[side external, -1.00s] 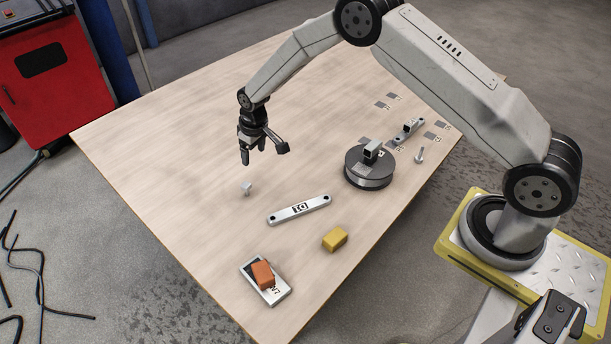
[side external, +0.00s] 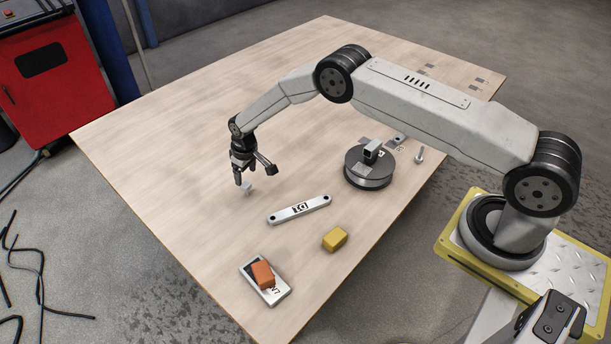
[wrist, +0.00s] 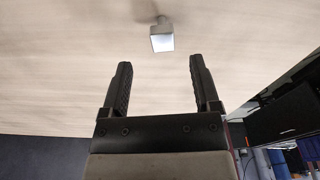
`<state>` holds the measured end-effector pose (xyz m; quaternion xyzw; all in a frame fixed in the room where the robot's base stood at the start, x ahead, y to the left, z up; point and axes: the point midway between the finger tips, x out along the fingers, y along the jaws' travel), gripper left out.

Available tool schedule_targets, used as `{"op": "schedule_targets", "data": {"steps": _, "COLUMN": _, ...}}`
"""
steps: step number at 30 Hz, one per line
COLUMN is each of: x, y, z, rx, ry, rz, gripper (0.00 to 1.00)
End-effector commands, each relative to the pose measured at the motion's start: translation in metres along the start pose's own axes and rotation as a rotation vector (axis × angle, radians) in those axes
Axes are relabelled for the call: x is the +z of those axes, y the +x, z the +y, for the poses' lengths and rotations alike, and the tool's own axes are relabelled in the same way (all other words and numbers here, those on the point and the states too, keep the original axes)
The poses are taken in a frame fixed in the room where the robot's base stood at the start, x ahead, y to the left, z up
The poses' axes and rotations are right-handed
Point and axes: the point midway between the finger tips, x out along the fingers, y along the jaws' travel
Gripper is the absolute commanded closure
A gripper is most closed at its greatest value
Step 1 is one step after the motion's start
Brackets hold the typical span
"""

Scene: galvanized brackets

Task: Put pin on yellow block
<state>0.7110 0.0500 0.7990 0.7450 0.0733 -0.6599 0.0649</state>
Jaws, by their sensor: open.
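A small pale grey pin (side external: 247,190) with a squared head stands on the table just under and beside my gripper's fingertips. In the wrist view the pin (wrist: 162,40) lies beyond the fingertips, roughly centred between them and apart from them. My gripper (side external: 242,181) is open and empty, pointing down close above the table; its two black fingers also show in the wrist view (wrist: 160,64). The yellow block (side external: 335,239) lies on the table to the right and nearer the camera, with its top bare. A second slim metal pin (side external: 419,155) stands at the right side.
A silver bar (side external: 300,209) lies between the pin and the yellow block. An orange block (side external: 262,273) rests on a grey plate (side external: 280,294) near the front corner. A round black base (side external: 368,177) with a metal bracket stands at right. The table's left part is clear.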

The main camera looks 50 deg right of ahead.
Motion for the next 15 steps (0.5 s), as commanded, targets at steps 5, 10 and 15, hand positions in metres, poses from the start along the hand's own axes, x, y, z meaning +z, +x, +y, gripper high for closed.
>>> {"op": "schedule_targets", "data": {"steps": 5, "x": 0.001, "y": 0.011, "z": 0.0, "rx": 0.0, "ry": 0.0, "rz": 0.0, "gripper": 0.21}}
{"op": "schedule_targets", "data": {"steps": 10, "x": 0.001, "y": 0.012, "z": 0.0, "rx": 0.0, "ry": 0.0, "rz": 0.0, "gripper": 0.21}}
{"op": "schedule_targets", "data": {"steps": 15, "x": 0.001, "y": 0.015, "z": -0.001, "rx": 0.0, "ry": 0.0, "rz": -0.001, "gripper": 0.21}}
